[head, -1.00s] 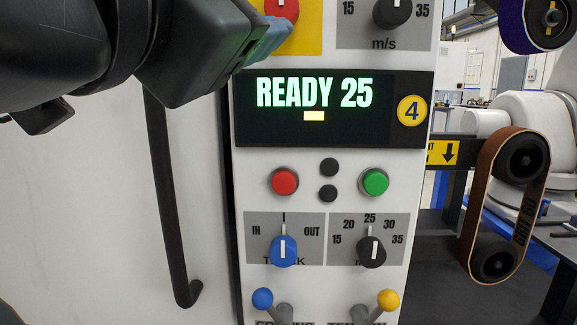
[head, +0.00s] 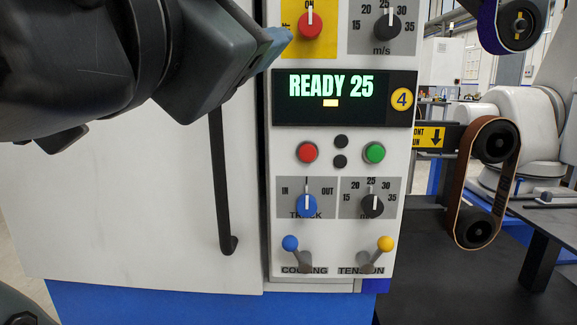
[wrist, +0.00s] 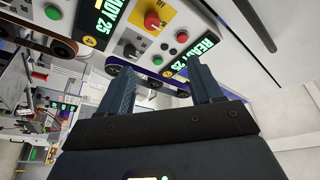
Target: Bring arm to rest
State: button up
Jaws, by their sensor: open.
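My gripper (wrist: 160,92) is in the wrist view with its two blue-grey fingers apart and nothing between them. In the head view my dark arm fills the upper left, and a blue-grey fingertip of my gripper (head: 277,42) shows at the left edge of the control panel (head: 280,225), close to the red knob (head: 310,22) on its yellow plate. From this view I cannot tell whether the fingertip touches the panel. The display (head: 345,97) reads READY 25.
The panel carries a red button (head: 307,152), a green button (head: 374,152), a blue knob (head: 305,203), a black knob (head: 371,205) and blue and yellow levers (head: 384,245). A black handle (head: 222,190) is on the white door. A belt grinder arm (head: 487,180) stands right.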

jog(key=w+d+f+n+y, duration=0.25)
jog(key=f+n, duration=0.25)
jog(key=f, duration=0.7)
jog(key=w+d+f+n+y, duration=0.1)
jog(key=d+f+n+y, duration=0.4)
jog(key=f, duration=0.7)
jog(key=s+d+f+n+g+y, duration=0.1)
jog(key=s+d+f+n+g, duration=0.1)
jog(key=s+d+f, duration=0.45)
jog(key=s+d+f+n+g, duration=0.1)
jog(key=s+f+n, duration=0.2)
jog(key=f, duration=0.7)
jog(key=s+d+f+m+g+h, duration=0.1)
jog(key=s+d, duration=0.3)
jog(key=s, duration=0.5)
jog(key=s+d+f+m+h, duration=0.1)
jog(key=s+d, duration=0.2)
jog(key=s, duration=0.5)
jog(key=s+d+f+m+g+h, duration=0.15)
jog(key=s+d, duration=0.25)
jog(key=s, duration=0.5)
notch_tip(320, 180, up, 19)
jog(key=w+y+p, duration=0.1)
jog(key=p, duration=1.8)
jog(key=shift+a+f+n, duration=0.15)
jog(key=shift+a+n, duration=0.1)
jog(key=shift+n, duration=0.2)
